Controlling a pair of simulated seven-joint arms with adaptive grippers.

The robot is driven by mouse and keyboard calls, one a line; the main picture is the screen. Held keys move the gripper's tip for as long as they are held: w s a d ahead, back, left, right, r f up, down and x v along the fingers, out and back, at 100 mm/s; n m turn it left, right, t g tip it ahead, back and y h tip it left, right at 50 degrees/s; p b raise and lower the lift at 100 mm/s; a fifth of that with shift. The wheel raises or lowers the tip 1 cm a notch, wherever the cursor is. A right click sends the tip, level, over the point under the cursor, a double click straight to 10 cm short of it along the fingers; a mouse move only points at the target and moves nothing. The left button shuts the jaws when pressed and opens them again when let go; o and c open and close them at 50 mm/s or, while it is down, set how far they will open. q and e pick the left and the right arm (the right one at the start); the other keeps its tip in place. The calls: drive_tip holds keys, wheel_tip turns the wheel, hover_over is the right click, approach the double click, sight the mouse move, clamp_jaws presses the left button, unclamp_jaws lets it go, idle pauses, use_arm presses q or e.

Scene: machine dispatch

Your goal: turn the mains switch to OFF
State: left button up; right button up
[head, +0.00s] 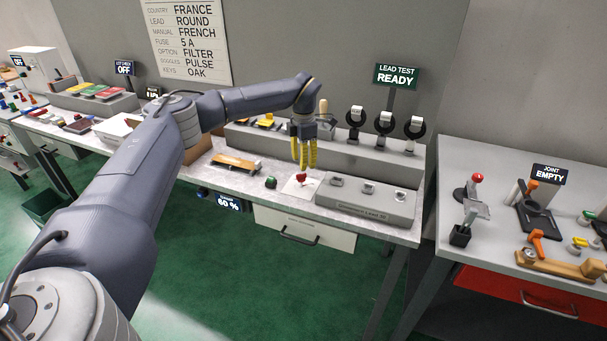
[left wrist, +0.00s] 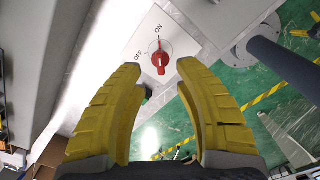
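The mains switch is a red knob (head: 301,177) on a white plate at the front of the middle bench. In the left wrist view the red knob (left wrist: 160,58) sits beside printed ON and OFF marks. Its handle lies roughly in line with ON, and OFF is to the left. My left gripper (head: 304,167) points down just above the knob. In the left wrist view its yellow fingers (left wrist: 160,72) are apart, with the knob seen between and beyond the tips. I cannot tell whether they touch it. My right gripper is out of view.
A green knob (head: 271,182) is left of the switch, and a grey block with sockets (head: 365,203) is right of it. Behind stand black ring holders (head: 384,122) and a LEAD TEST READY sign (head: 396,76). A wooden-edged tray (head: 236,163) lies further left.

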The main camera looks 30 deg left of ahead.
sight(303, 174)
use_arm(q)
drive_tip(key=shift+f, duration=2.75)
clamp_jaws()
